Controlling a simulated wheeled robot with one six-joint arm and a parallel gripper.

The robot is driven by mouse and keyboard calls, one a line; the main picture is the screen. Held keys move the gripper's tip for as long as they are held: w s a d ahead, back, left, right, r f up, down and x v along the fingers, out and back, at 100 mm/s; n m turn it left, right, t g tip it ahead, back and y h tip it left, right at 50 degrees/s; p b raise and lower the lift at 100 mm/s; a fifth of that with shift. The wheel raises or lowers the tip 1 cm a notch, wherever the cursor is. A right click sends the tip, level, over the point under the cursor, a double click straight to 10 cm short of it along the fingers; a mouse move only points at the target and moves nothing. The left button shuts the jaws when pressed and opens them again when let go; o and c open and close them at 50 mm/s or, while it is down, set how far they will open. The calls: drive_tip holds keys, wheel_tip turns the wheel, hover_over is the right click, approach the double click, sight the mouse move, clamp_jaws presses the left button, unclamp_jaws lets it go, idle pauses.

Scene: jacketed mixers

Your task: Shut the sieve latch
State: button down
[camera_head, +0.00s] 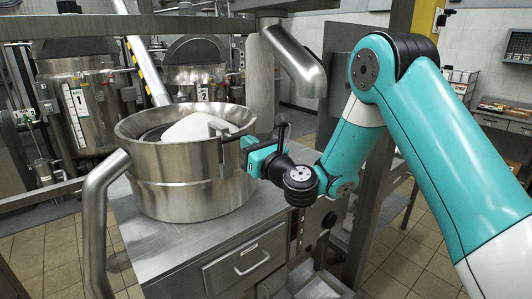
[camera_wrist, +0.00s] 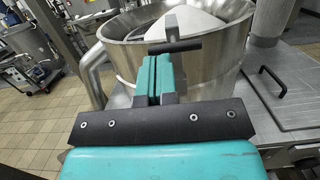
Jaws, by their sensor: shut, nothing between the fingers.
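The sieve is a wide round steel drum (camera_head: 185,178) with white powder in it, standing on a steel cabinet. It also shows in the wrist view (camera_wrist: 215,62). The latch is a steel bracket at the drum's right rim (camera_head: 219,132). In the wrist view its upright plate and black bar (camera_wrist: 185,45) show just beyond my fingertips. My gripper (camera_head: 248,150) is shut and empty, close against the drum's right side by the latch. In the wrist view its turquoise fingers (camera_wrist: 157,70) are together below the black bar. I cannot tell whether they touch it.
A steel pipe (camera_head: 97,215) bends past the drum's left side. A steel spout (camera_head: 295,62) hangs above and behind it. The cabinet has a drawer with a handle (camera_head: 252,262). Two jacketed mixers (camera_head: 85,105) stand behind a rail. Tiled floor lies around.

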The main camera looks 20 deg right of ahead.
drive_tip(key=s+d+r+b, duration=0.1)
drive_tip(key=s+r, duration=0.2)
drive_tip(key=s, duration=0.2)
drive_tip(key=shift+s+d+r, duration=0.2)
drive_tip(key=shift+d+r, duration=0.15)
drive_tip(key=shift+d, duration=0.05)
drive_tip(key=s+a+f+n+g+y+b, duration=0.1)
drive_tip(key=s+a+f+n+g+y, duration=0.15)
drive_tip(key=s+a+n+g, duration=0.75)
drive_tip(key=s+a+f+n+g+y+b, duration=0.1)
drive_tip(key=s+a+n+g+y+b, duration=0.35)
drive_tip(key=n, duration=1.05)
drive_tip(key=s+d+f+n+g+h, duration=0.2)
drive_tip(key=s+d+f+n+h, duration=0.1)
drive_tip(key=s+n, duration=0.4)
drive_tip(key=s+d+f+n+g+h+p, duration=0.1)
drive_tip(key=s+d+f+n+g+h, duration=0.1)
drive_tip(key=s+d+n+h, duration=0.4)
drive_tip(key=s+d+f+n, duration=0.1)
drive_tip(key=s+d, duration=0.1)
drive_tip(key=s, duration=0.1)
drive_tip(key=shift+s+d+f+h, duration=0.2)
drive_tip(key=shift+s+h, duration=0.1)
drive_tip(key=shift+s, duration=0.1)
